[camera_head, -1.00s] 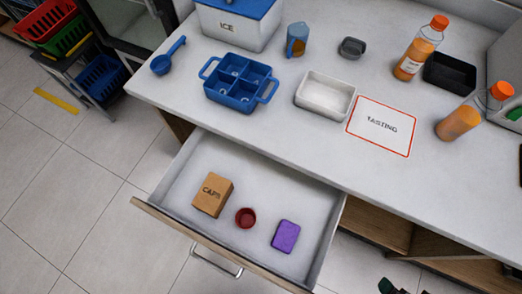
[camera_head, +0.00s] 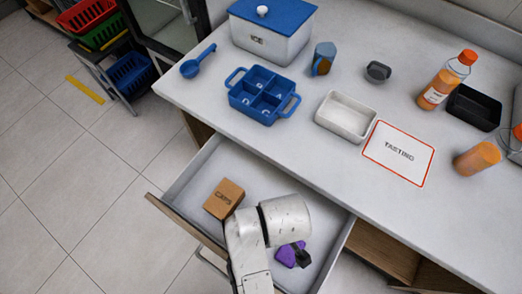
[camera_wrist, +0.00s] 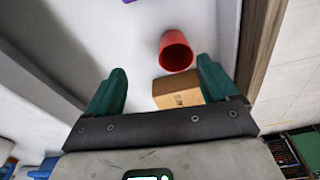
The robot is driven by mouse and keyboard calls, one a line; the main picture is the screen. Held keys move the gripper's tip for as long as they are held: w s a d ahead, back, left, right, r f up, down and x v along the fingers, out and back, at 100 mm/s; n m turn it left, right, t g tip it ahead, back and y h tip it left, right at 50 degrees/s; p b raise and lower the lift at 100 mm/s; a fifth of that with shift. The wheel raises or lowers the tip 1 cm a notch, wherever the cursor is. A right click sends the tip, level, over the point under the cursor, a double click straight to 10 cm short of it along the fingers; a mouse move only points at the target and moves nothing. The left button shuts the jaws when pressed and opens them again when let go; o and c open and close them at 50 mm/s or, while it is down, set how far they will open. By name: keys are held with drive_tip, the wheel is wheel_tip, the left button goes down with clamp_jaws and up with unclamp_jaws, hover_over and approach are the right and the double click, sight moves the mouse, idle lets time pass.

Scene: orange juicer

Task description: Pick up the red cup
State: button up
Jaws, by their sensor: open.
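The red cup (camera_wrist: 176,51) lies in the open drawer, seen in the wrist view with its round opening showing. It is just beyond my fingertips, nearer the right finger, and does not appear held. My gripper (camera_wrist: 160,68) is open, its two green fingers spread apart and empty. In the head view my white arm reaches over the drawer and hides the cup.
A cardboard box marked CAPS (camera_head: 224,199) is in the drawer (camera_head: 190,172); in the wrist view this box (camera_wrist: 178,93) shows between my fingers. A purple block (camera_head: 287,256) lies right of my arm. The drawer front (camera_head: 186,222) is close by. The counter above holds a blue caddy (camera_head: 283,82).

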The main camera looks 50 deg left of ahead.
drive_tip(key=shift+n, duration=0.9)
drive_tip(key=s+a+f, duration=0.1)
drive_tip(key=a+f, duration=0.1)
drive_tip(key=f, duration=0.1)
drive_tip(key=s+f, duration=0.1)
drive_tip(key=f, duration=0.1)
drive_tip(key=shift+s+a, duration=0.3)
drive_tip(key=shift+a, duration=0.1)
drive_tip(key=shift+a+f+b, duration=0.15)
drive_tip(key=shift+f+b, duration=0.05)
drive_tip(key=shift+f, duration=1.35)
drive_tip(key=shift+a+f+b, duration=0.15)
drive_tip(key=shift+f, duration=1.35)
drive_tip(key=shift+c, duration=0.5)
drive_tip(key=c, duration=0.9)
